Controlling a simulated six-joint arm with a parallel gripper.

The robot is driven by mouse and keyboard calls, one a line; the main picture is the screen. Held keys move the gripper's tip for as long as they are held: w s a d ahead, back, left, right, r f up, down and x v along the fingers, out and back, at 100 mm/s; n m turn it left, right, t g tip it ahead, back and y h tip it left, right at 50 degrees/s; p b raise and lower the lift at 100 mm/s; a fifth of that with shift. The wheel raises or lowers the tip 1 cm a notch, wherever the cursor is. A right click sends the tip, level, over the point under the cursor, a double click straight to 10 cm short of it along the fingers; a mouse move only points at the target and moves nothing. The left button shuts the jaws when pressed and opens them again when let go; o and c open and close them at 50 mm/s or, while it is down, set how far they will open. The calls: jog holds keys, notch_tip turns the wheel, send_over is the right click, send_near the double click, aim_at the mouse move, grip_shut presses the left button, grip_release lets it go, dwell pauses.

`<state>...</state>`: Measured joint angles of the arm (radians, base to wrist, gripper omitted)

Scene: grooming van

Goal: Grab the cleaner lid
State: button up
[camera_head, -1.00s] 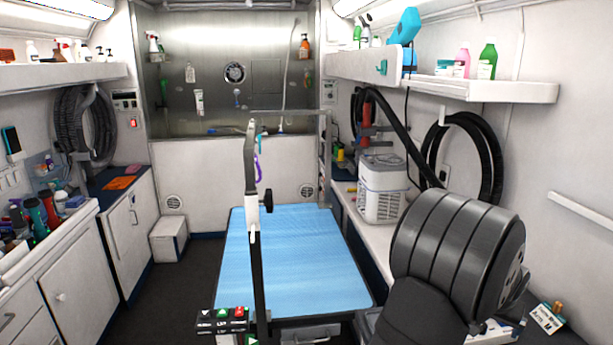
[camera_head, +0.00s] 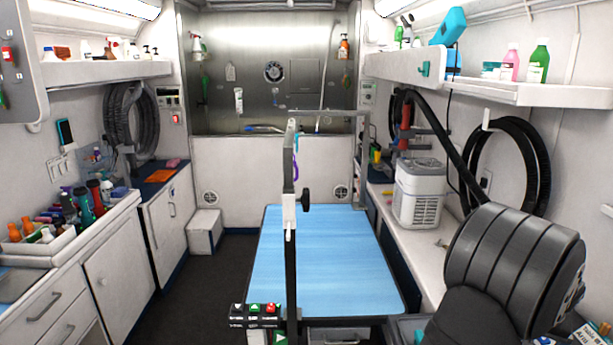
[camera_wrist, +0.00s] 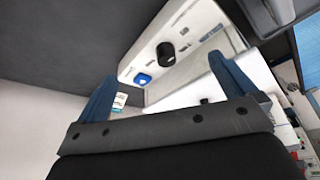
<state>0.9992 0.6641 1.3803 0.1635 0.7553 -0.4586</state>
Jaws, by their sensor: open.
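I cannot pick out a cleaner lid for certain. A white, box-shaped appliance (camera_head: 418,205) with a rounded top stands on the right-hand counter in the head view, and its top looks closed. My gripper (camera_wrist: 168,88) shows in the wrist view with its two blue fingers spread wide and nothing between them. Beyond the fingers is a white panel (camera_wrist: 196,32) with a black round part (camera_wrist: 166,53) and a blue round part (camera_wrist: 142,79). My gripper is out of sight in the head view.
A blue-topped grooming table (camera_head: 320,255) with an upright post (camera_head: 289,190) stands in the middle. The right counter (camera_head: 425,245) lies below black hoses (camera_head: 535,160) and a bottle shelf (camera_head: 500,92). A left counter holds a bottle tray (camera_head: 38,246). Dark floor is clear at left.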

jog(key=shift+c, duration=0.2)
jog(key=c, duration=1)
jog(key=shift+c, duration=0.2)
jog(key=w+a+r+m, duration=0.15)
jog(key=w+r, duration=0.25)
jog(key=r, duration=0.5)
jog(key=w+a+r, duration=0.2)
jog(key=w+r, duration=0.1)
jog(key=r, duration=0.5)
jog(key=shift+h, duration=0.3)
jog(key=x, duration=1.6)
jog(key=shift+d+f, duration=0.15)
jog(key=shift+d, duration=0.3)
